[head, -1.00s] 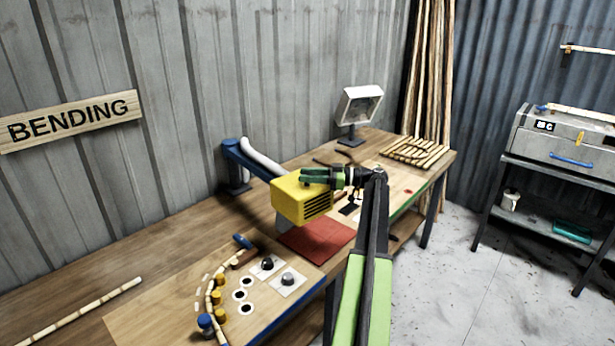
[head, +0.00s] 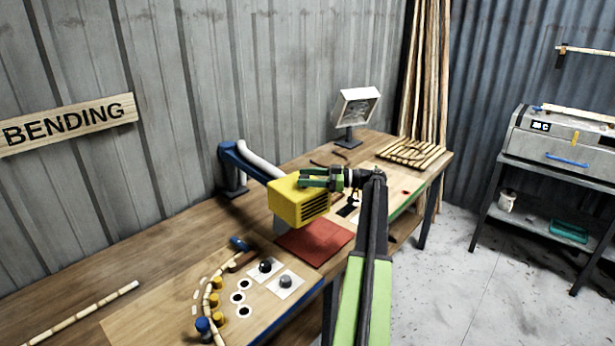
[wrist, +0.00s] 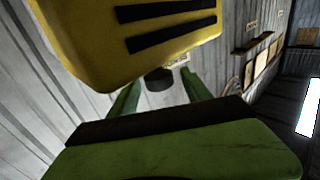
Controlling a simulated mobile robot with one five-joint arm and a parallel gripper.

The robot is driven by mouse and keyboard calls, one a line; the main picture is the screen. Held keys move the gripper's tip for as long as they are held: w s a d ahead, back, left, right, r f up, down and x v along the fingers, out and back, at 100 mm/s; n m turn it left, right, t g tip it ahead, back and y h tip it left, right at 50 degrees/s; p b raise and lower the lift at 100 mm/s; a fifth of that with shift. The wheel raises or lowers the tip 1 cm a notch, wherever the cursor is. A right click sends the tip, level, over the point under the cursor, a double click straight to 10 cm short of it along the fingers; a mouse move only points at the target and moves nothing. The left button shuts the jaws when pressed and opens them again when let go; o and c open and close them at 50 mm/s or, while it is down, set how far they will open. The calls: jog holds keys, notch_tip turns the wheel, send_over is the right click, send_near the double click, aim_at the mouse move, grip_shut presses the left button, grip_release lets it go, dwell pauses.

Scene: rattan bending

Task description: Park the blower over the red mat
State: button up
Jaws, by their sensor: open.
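The blower is a yellow box (head: 297,206) with dark vent slots, hung on a blue swing arm (head: 248,165) with a white hose. In the head view it hangs above the back left part of the red mat (head: 318,240), which lies on the bench. My gripper (head: 313,177) is open at the blower's top; its green fingers point left across it. Whether they touch the blower is unclear. In the wrist view the yellow housing (wrist: 130,35) fills the top, close to the green fingers, with a dark round knob (wrist: 159,79) between them.
A bending jig (head: 215,300) with several yellow and blue pegs stands at the front left. Two knobs on white plates (head: 285,282) sit beside it. A lamp (head: 355,108) and a slatted rattan rack (head: 412,153) stand at the bench's far end. Open floor lies right.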

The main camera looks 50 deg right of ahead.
jog(key=v, duration=1.6)
jog(key=shift+s+d, duration=0.2)
jog(key=shift+s, duration=0.1)
jog(key=shift+f, duration=0.1)
